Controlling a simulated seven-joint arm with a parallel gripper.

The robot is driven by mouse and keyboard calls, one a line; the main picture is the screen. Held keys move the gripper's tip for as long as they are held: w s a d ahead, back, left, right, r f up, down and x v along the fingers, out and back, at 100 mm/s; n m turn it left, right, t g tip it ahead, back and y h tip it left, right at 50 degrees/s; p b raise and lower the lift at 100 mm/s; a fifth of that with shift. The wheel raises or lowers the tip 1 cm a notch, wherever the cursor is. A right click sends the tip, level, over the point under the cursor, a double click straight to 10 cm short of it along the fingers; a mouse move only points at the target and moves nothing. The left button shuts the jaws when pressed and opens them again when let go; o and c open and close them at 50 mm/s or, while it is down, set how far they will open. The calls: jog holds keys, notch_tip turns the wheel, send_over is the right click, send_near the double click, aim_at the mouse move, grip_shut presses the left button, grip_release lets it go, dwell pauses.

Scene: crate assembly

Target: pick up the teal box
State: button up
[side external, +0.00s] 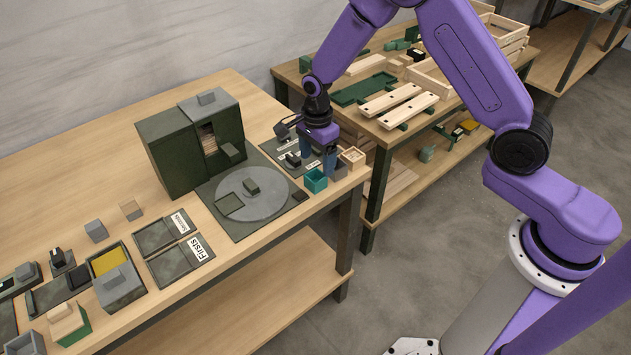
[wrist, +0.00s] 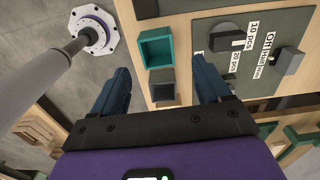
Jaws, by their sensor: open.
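The teal box (side external: 313,186), small and open-topped, sits upright near the front edge of the table. It also shows in the wrist view (wrist: 156,67), top centre, and looks empty. My gripper (side external: 318,157) is over the table just behind the teal box in the side view. In the wrist view my gripper (wrist: 160,69) is open, with its blue fingers spread wide and nothing held. The teal box lies just beyond the fingertips, roughly centred between them. A grey box (wrist: 163,99) shows between the fingers, nearer the wrist.
A wooden box (side external: 353,160) stands right of my gripper, close to the teal box. A dark panel with knobs (wrist: 245,75) lies beside the boxes. A grey round plate (side external: 262,206) and a tall green cabinet (side external: 170,152) stand left. The floor drops away past the table edge.

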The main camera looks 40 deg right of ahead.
aim_at(318, 175)
jog(key=shift+s+d+f, duration=0.1)
jog(key=shift+s+f, duration=0.05)
jog(key=shift+f, duration=2.95)
jog(key=c, duration=1)
